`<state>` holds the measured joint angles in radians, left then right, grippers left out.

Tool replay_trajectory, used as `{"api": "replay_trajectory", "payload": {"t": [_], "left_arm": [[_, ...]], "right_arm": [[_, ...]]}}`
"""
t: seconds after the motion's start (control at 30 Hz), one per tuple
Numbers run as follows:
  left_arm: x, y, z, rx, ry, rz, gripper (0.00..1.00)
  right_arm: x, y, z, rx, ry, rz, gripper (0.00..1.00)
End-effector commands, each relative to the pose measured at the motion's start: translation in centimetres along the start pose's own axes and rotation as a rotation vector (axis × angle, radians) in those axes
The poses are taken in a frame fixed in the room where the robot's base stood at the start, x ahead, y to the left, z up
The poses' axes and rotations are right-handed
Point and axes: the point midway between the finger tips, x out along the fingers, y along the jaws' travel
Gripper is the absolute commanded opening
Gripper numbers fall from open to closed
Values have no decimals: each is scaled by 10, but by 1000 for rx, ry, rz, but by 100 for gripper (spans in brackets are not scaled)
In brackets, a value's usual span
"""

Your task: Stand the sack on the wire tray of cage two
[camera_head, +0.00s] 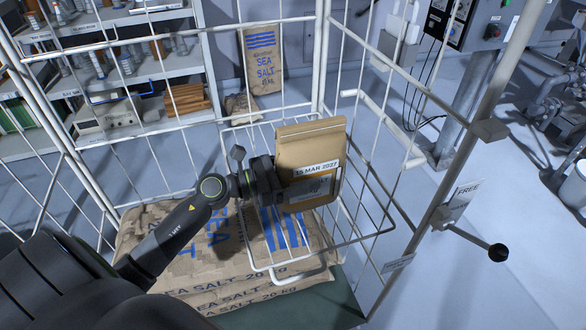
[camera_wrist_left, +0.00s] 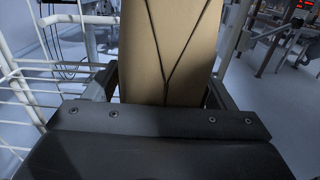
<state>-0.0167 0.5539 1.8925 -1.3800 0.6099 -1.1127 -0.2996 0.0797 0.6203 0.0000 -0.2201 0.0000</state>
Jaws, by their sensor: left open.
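The sack (camera_head: 312,153) is a small brown paper bag with a folded top and a white label reading 15 MAR 2027. It looks upright, over the wire tray (camera_head: 322,262) inside the white cage. Whether its base rests on the wires I cannot tell. My left gripper (camera_head: 281,180) is at the sack's left side, its jaws open. In the left wrist view the sack (camera_wrist_left: 172,50) stands between the two fingers, with dark creases down its side. My right gripper is not in view.
Large sea salt sacks (camera_head: 215,235) lie stacked below the tray. A tall salt sack (camera_head: 262,60) stands behind the cage. White cage bars surround the tray. A post with a FREE tag (camera_head: 463,194) and black-knobbed lever (camera_head: 498,252) is at right. Shelves stand at back left.

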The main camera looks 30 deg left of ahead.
Motion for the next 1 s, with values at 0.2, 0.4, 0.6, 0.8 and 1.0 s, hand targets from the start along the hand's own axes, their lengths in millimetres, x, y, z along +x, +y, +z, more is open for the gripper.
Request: {"api": "replay_trajectory", "payload": {"t": [0.2,0.4,0.6,0.8,1.0], "left_arm": [[-17,0,-3,3,4,0,77],[-45,0,-4,3,5,0,77],[-68,0,-2,1,3,-2,77],[-85,0,-2,1,4,-1,77],[-101,0,0,-1,5,-3,77]], "right_arm": [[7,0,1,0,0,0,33],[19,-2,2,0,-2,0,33],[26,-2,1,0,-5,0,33],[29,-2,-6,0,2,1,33],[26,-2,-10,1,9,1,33]]}}
